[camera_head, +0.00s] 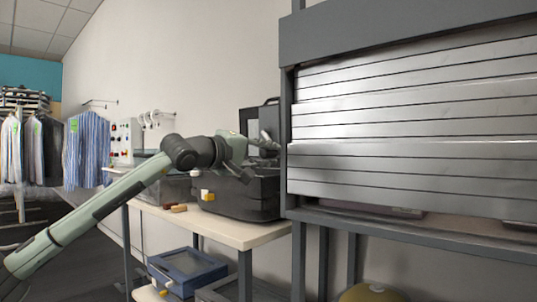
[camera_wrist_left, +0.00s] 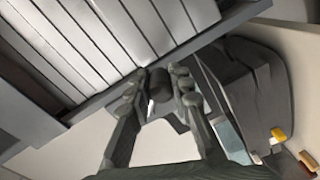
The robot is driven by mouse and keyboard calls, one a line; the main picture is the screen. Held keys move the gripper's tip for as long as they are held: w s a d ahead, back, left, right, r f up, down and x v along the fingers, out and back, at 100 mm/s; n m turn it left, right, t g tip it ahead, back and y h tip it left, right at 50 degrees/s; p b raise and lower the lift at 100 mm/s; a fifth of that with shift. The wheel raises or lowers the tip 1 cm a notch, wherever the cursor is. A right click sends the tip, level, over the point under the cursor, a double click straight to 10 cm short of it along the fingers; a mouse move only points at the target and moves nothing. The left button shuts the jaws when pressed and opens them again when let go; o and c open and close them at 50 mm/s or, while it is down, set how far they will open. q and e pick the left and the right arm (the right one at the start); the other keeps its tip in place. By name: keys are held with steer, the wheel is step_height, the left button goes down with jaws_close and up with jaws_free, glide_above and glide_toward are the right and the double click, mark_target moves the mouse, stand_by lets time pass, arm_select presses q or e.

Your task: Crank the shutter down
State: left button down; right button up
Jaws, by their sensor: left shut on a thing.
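The grey slatted shutter (camera_head: 410,122) hangs in a dark frame at the right of the head view. It covers most of the opening, and a narrow gap shows under its lower edge. Its slats (camera_wrist_left: 110,40) also show at the upper left of the left wrist view. My left gripper (camera_head: 266,142) is beside the frame's left post. In the wrist view my left gripper (camera_wrist_left: 160,92) has its two fingers closed around a dark round crank knob (camera_wrist_left: 159,80). The rest of the crank is mostly hidden. My right gripper is in neither view.
A black open case (camera_head: 250,195) stands on a pale table (camera_head: 215,228) under my left arm. A blue box (camera_head: 187,268) is on the lower shelf. Shirts (camera_head: 86,150) hang at the far left. Flat items lie behind the gap under the shutter.

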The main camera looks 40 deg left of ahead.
arm_select(q)
steer(key=c, duration=1.3)
jaws_free()
steer(key=shift+s+a, duration=0.2)
steer(key=shift+s, duration=0.5)
steer(key=s, duration=1)
steer(key=shift+s+a+r, duration=0.15)
steer(key=shift+s+a, duration=0.1)
steer(key=shift+s, duration=0.05)
steer(key=shift+c, duration=0.2)
